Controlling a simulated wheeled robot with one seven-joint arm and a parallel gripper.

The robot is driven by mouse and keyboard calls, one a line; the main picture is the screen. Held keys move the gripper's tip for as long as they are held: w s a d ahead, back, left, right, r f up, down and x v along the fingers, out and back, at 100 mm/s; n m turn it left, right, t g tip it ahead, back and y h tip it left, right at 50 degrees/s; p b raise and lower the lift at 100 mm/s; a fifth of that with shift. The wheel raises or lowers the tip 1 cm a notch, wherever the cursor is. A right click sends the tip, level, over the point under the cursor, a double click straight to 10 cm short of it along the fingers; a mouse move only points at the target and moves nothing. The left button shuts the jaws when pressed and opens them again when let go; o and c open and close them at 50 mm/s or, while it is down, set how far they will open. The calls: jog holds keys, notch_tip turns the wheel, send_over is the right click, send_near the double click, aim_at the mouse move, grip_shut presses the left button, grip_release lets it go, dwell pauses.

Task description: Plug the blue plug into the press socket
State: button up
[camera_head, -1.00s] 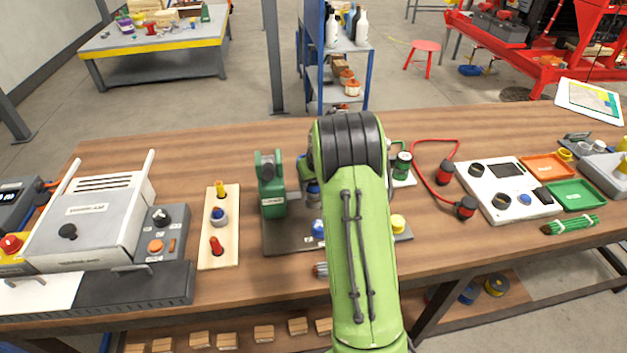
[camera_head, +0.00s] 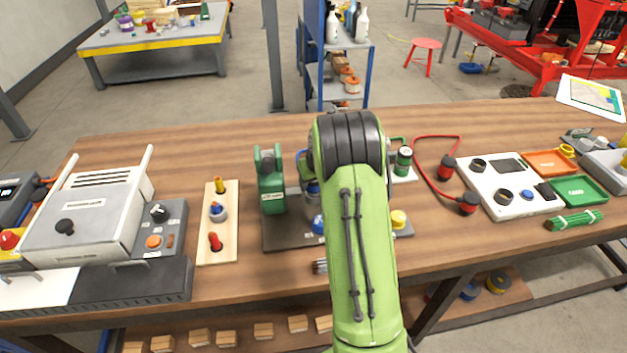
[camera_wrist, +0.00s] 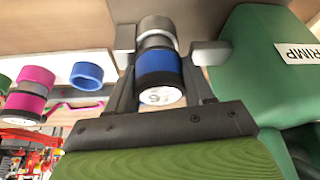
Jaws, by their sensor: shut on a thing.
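The blue plug (camera_wrist: 158,66) is between the two fingers of my gripper (camera_wrist: 167,48) in the wrist view. It has a blue band and a pale marked end face toward the camera. A grey cylindrical part (camera_wrist: 157,24) lies beyond it in line; I cannot tell whether it is the plug's front or the socket. The green press (camera_wrist: 262,65), with a white label, stands close on the right. In the head view the press (camera_head: 271,185) stands left of my arm, which hides most of my gripper. The press socket is not clearly visible.
A wooden strip (camera_head: 229,250) with yellow, blue and red pieces lies left of the press. A grey machine (camera_head: 85,215) stands at the far left. A red cable (camera_head: 422,172), a white panel (camera_head: 510,205) and trays (camera_head: 580,192) lie to the right. Bare wood shows behind the press.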

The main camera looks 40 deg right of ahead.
jog(key=o, duration=1.3)
jog(key=shift+c, duration=0.2)
jog(key=p+v, duration=0.3)
jog(key=v, duration=1.2)
jog(key=shift+r, duration=0.4)
jog(key=shift+s, duration=0.1)
jog(key=s+a+r+n+p, duration=0.1)
jog(key=s+a+r, duration=0.3)
jog(key=a+r, duration=0.15)
jog(key=s+a+r+p, duration=0.1)
jog(key=s+a+r, duration=0.3)
jog(key=a, duration=0.3)
jog(key=s+a+n, duration=0.1)
jog(key=s+a, duration=0.3)
jog(key=s, duration=0.4)
jog(key=s+a+t+y+p, duration=0.1)
jog(key=s+a, duration=0.4)
jog(key=s, duration=0.3)
jog(key=shift+s+a+n, duration=0.25)
jog(key=shift+s+n, duration=0.15)
